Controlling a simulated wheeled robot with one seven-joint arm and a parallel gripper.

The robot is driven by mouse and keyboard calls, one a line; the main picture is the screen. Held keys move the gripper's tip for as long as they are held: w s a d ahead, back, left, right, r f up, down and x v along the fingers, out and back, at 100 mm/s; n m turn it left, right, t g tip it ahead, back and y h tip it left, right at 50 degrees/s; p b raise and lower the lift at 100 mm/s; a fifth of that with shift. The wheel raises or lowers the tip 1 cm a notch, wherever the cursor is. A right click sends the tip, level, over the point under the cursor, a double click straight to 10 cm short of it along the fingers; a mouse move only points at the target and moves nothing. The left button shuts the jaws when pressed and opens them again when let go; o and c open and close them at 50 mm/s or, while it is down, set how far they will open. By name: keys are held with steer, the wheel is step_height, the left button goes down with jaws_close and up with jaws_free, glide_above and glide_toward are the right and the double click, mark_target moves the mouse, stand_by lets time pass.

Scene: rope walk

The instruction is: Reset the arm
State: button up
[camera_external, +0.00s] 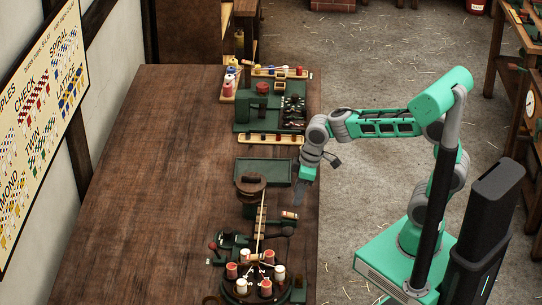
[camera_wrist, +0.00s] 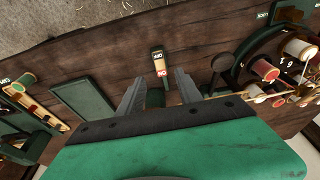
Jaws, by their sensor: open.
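My gripper (camera_external: 299,196) hangs over the right edge of the wooden table (camera_external: 150,150), with its fingers pointing down. In the wrist view its two fingers (camera_wrist: 158,95) are apart, with nothing seen held between them. In the external view, my gripper is just right of a green tray (camera_external: 262,182), which looks empty. I cannot tell its exact height above the table.
A round carrier with red and white bobbins (camera_external: 254,285) stands at the table's near end. A round brown reel (camera_external: 250,186) is beside the tray. The table's left part is clear.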

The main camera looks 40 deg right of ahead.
steer(key=s+d+f+m+g+h, duration=0.1)
steer(key=s+d+f+m, duration=0.3)
steer(key=s+d, duration=0.35)
steer(key=d+r+m+t+p, duration=0.1)
steer(key=d+r+m, duration=0.4)
steer(key=d, duration=0.7)
steer(key=shift+w+d+r+t+h, duration=0.2)
steer(key=shift+d+r+t+h, duration=0.25)
steer(key=shift+t, duration=0.25)
